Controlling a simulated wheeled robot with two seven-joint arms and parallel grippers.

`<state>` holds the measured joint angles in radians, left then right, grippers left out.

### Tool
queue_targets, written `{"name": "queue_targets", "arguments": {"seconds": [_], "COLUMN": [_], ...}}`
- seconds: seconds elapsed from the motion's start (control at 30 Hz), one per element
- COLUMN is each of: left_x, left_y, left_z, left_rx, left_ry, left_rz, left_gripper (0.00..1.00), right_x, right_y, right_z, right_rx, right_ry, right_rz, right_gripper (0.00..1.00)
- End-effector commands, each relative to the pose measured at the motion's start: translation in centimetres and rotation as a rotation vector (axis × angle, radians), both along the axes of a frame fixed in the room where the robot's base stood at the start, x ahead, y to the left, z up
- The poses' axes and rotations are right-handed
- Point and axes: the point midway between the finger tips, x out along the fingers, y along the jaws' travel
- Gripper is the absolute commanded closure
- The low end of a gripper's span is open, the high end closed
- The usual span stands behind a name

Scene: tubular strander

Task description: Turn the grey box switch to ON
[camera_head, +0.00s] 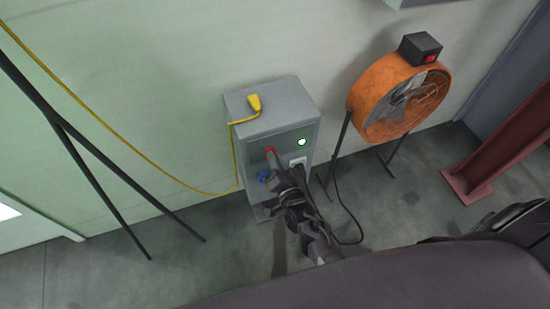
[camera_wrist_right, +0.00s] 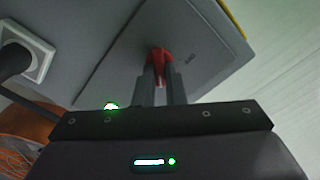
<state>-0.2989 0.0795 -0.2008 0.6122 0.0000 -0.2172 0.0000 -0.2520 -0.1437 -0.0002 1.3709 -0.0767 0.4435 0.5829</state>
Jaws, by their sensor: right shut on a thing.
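The grey box (camera_head: 273,105) stands against the wall in the head view, and its front panel (camera_wrist_right: 200,45) fills much of the right wrist view. A red switch knob (camera_wrist_right: 160,54) sits on that panel; a bit of it shows in the head view (camera_head: 270,151). My right gripper (camera_wrist_right: 160,78) is shut on the red knob, one finger on each side. In the head view my right gripper (camera_head: 277,161) reaches the box front and hides part of it. A green lamp (camera_head: 302,142) on the box is lit. The knob's ON marking is not readable. My left gripper is not in view.
A yellow plug (camera_head: 254,103) with a yellow cable lies on the box top. A white socket (camera_wrist_right: 25,50) with a dark plug is beside the panel. An orange fan (camera_head: 372,100) stands to the right, a dark stand (camera_head: 75,130) to the left.

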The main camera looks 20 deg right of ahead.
Motion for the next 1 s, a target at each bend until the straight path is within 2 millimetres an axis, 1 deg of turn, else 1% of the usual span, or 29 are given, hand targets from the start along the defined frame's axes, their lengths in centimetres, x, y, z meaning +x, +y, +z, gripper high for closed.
{"name": "queue_targets", "arguments": {"seconds": [0.2, 0.63, 0.67, 0.8, 1.0], "left_x": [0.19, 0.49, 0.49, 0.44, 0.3], "left_y": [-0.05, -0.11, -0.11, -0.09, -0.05], "left_z": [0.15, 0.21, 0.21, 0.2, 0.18], "left_rx": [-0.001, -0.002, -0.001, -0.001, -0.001], "left_ry": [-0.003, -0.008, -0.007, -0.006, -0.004], "left_rz": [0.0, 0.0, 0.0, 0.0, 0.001], "left_gripper": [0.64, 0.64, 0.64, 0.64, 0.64], "right_x": [0.0, 0.0, 0.0, 0.0, 0.0], "right_y": [-0.01, -0.01, -0.01, -0.01, -0.01], "right_z": [-0.01, -0.03, -0.03, -0.03, -0.03], "right_rx": [0.041, 0.047, 0.047, 0.046, 0.046], "right_ry": [0.001, 0.002, 0.002, 0.002, 0.002], "right_rz": [0.0, 0.0, 0.0, 0.0, 0.0], "right_gripper": [1.0, 1.0, 0.86, 0.68, 0.68]}}
